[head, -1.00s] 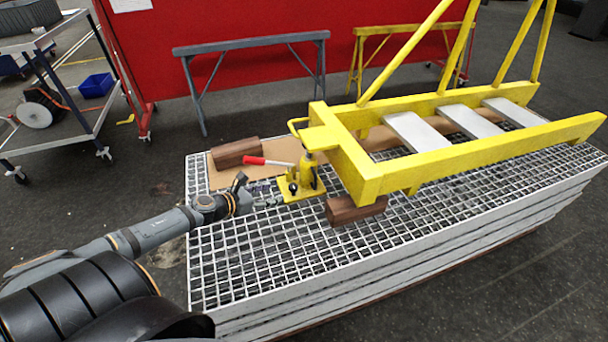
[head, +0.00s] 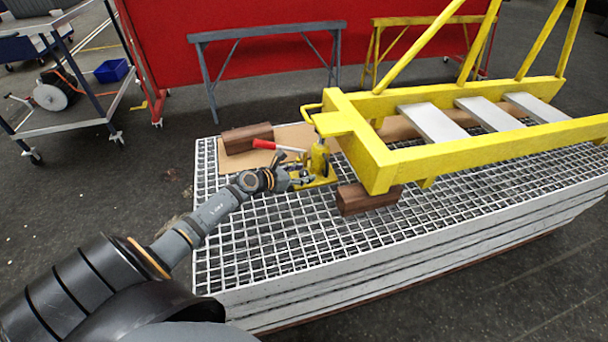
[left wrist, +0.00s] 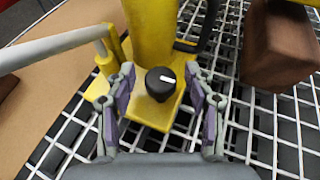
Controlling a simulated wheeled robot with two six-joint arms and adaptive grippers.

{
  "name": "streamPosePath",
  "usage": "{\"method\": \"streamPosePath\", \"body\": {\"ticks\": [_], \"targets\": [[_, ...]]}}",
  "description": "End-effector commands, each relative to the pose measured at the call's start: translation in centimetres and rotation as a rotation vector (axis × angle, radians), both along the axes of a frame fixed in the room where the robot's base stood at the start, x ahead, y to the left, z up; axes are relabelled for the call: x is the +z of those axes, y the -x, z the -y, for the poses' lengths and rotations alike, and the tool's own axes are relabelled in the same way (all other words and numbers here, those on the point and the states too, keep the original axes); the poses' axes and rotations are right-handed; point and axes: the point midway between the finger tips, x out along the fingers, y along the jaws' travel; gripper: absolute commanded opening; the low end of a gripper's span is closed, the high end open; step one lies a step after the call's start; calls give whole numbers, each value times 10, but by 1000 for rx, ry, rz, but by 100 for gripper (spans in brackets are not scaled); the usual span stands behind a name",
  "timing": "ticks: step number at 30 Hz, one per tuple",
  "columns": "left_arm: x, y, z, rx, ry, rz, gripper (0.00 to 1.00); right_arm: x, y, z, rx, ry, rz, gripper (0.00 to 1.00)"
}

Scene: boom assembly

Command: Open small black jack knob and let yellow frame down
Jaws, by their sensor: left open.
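The small black jack knob (left wrist: 160,84) with a white mark shows in the left wrist view, low on the yellow jack (left wrist: 152,32). My left gripper (left wrist: 160,98) is open, with one finger on each side of the knob; whether they touch it I cannot tell. In the head view the left gripper (head: 300,178) is at the base of the jack (head: 319,160). The jack stands upright on the grating under the near end of the yellow frame (head: 385,165). A red-gripped handle (head: 270,145) points left from the jack. My right gripper is not in view.
A brown wood block (head: 366,199) lies under the frame's near corner, right of the jack. Another block (head: 246,138) lies on a tan board (head: 208,160). The white grating (head: 270,240) is clear in front. Trestles and a cart (head: 70,115) stand behind.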

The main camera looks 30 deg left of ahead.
Motion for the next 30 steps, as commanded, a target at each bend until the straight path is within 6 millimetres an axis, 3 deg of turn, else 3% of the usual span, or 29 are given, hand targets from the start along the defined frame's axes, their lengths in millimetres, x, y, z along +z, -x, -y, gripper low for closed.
{"method": "streamPosePath", "body": {"ticks": [11,23,30], "targets": [[-3,-7,3,-1,-1,0,54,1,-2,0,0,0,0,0],[-3,-7,3,-2,-1,0,0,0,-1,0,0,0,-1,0],[0,-7,3,17,0,0,0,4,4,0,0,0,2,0]]}}
